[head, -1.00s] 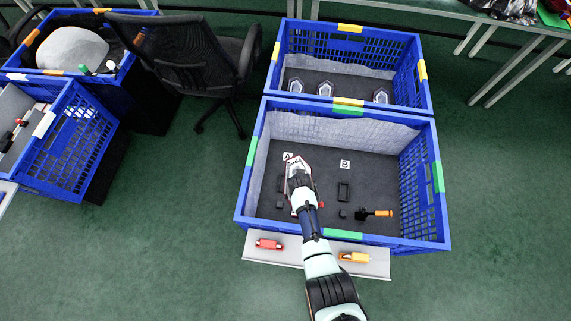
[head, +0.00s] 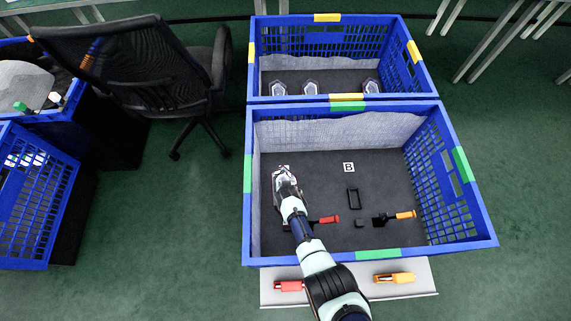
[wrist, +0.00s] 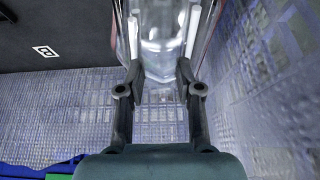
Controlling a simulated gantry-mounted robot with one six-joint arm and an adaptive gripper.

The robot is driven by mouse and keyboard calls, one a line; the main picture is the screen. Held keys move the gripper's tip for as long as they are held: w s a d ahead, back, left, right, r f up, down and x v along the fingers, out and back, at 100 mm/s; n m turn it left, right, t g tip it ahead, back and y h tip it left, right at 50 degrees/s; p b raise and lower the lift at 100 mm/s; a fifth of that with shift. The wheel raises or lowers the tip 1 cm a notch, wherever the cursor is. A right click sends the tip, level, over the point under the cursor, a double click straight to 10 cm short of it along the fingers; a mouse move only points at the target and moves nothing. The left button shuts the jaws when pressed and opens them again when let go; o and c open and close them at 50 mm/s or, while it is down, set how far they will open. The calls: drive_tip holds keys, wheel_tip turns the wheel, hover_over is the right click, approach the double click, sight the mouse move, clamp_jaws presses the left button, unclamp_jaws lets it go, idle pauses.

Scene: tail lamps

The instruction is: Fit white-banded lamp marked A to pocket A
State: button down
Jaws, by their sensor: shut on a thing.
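My gripper (wrist: 157,80) is shut on a clear lamp with red edges and white strips (wrist: 160,40). In the head view my gripper (head: 287,190) and the lamp (head: 283,175) are at the left side of the near blue crate, close to its left lining. The lamp covers the place of label A, and my arm hides what lies below, so pocket A cannot be made out. Whether the lamp touches the crate floor cannot be told. Label B (head: 348,167) lies on the dark floor to the right. It also appears tilted in the wrist view (wrist: 45,51).
A black rectangular holder (head: 353,199), a small black block (head: 359,224), a red-ended piece (head: 326,220) and an orange-handled piece (head: 404,215) lie in the near crate (head: 300,261). Three clear lamps (head: 310,88) stand in the far crate. A front ledge (head: 345,292) holds red and orange pieces.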

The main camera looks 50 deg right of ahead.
idle(0.3)
wheel_tip(320, 180, down, 6)
drive_tip(key=b, duration=0.5)
drive_tip(key=shift+r+b, duration=0.15)
drive_tip(key=shift+b, duration=0.2)
drive_tip(key=shift+f+b, duration=0.75)
drive_tip(key=shift+f, duration=0.05)
idle(1.2)
drive_tip(key=shift+f, duration=0.2)
drive_tip(key=shift+r, duration=0.4)
drive_tip(key=shift+s+a+r+p, duration=0.1)
drive_tip(key=shift+p, duration=0.3)
drive_tip(key=shift+r, duration=0.1)
drive_tip(key=shift+f+b, duration=0.4)
idle(1.0)
